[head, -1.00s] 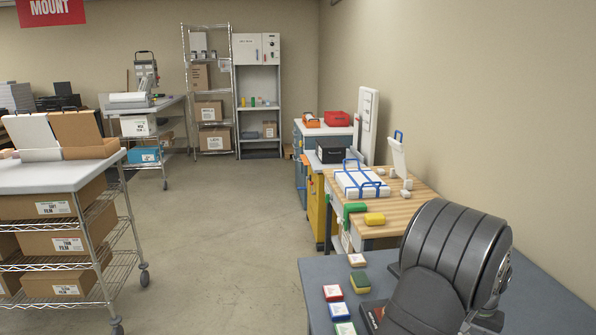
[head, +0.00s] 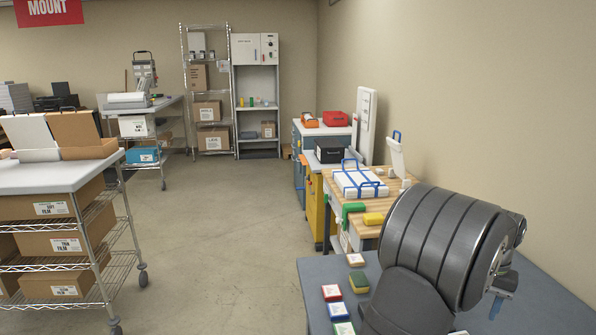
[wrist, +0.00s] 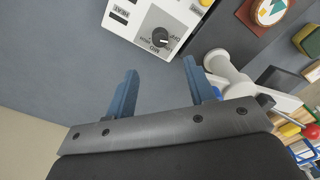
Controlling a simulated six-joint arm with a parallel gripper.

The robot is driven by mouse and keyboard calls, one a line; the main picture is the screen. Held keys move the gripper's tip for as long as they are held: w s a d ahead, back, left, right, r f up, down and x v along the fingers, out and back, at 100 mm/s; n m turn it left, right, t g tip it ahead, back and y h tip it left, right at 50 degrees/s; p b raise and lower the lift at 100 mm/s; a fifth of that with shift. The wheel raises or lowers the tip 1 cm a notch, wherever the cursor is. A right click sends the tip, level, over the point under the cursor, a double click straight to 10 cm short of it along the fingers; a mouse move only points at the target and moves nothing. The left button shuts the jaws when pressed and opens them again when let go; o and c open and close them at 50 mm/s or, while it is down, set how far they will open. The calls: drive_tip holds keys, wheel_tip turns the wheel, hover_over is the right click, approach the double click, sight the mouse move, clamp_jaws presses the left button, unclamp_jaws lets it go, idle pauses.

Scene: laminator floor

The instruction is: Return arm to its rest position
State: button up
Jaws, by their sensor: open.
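My arm shows at the lower right of the head view, over the blue-grey table (head: 545,305). My gripper (wrist: 161,88) is open in the wrist view, its two blue fingers spread apart with nothing between them. A small blue part at my arm's end shows in the head view, but most of the gripper is hidden there. Beyond the fingertips in the wrist view is a white box with a black knob (wrist: 160,37) and a heat label. A white rounded part (wrist: 226,72) lies just right of the right finger.
Small coloured blocks, among them a red-and-white one (head: 332,292), lie on the table's left side. A wooden-topped bench (head: 392,203) with a white blue-strapped case (head: 358,183) stands beyond. A wire cart (head: 70,178) stands left. The floor between is clear.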

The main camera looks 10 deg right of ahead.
wheel_tip(320, 180, up, 6)
wheel_tip(320, 180, down, 18)
drive_tip(key=shift+r+m, duration=0.15)
drive_tip(key=shift+m, duration=0.35)
drive_tip(key=m, duration=0.3)
drive_tip(key=shift+m, duration=0.4)
drive_tip(key=m, duration=0.5)
drive_tip(key=shift+r, duration=1.8)
drive_tip(key=shift+f, duration=0.1)
